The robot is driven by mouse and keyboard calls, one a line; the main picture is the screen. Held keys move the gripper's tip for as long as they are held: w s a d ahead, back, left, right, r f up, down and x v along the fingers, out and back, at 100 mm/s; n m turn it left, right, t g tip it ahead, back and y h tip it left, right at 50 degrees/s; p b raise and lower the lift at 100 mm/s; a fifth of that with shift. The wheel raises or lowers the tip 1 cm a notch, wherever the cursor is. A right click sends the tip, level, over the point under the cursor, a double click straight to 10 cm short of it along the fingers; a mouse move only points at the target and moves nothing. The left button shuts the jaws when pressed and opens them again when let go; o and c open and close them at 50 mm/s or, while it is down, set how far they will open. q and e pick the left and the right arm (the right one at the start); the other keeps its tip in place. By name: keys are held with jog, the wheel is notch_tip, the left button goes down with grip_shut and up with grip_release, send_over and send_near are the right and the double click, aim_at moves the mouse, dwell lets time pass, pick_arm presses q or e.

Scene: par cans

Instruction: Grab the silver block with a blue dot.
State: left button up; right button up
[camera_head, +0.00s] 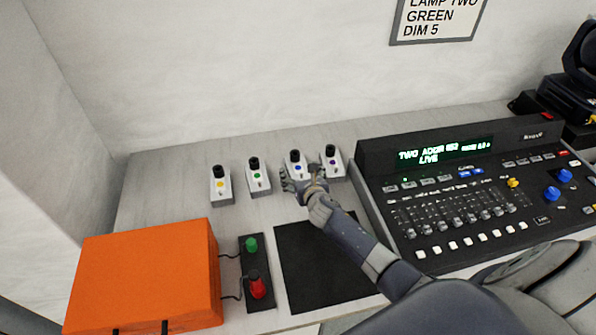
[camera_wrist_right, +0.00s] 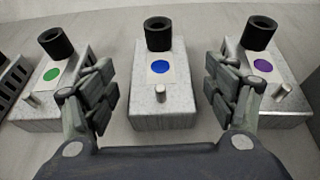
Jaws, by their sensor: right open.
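The silver block with a blue dot (camera_head: 297,166) stands third from the left in a row of similar blocks on the grey table. It has a black cylinder on top at its far end. In the right wrist view the blue-dot block (camera_wrist_right: 163,100) sits between the spread fingers, with a small metal pin in front of its dot. My right gripper (camera_head: 300,184) is at the near side of this block. It also shows in the right wrist view (camera_wrist_right: 165,98), open and empty, with a finger on each side and gaps to the block. My left gripper is not in view.
Blocks with a yellow dot (camera_head: 221,190), a green dot (camera_head: 258,181) and a purple dot (camera_head: 334,164) stand in the same row; the green and purple ones are close outside my fingers. A lighting console (camera_head: 455,205) is right, an orange case (camera_head: 145,275) front left.

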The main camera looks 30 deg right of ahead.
jog(key=shift+x, duration=1.05)
jog(key=c, duration=1.5)
jog(key=shift+r, duration=0.15)
jog(key=shift+c, duration=0.6)
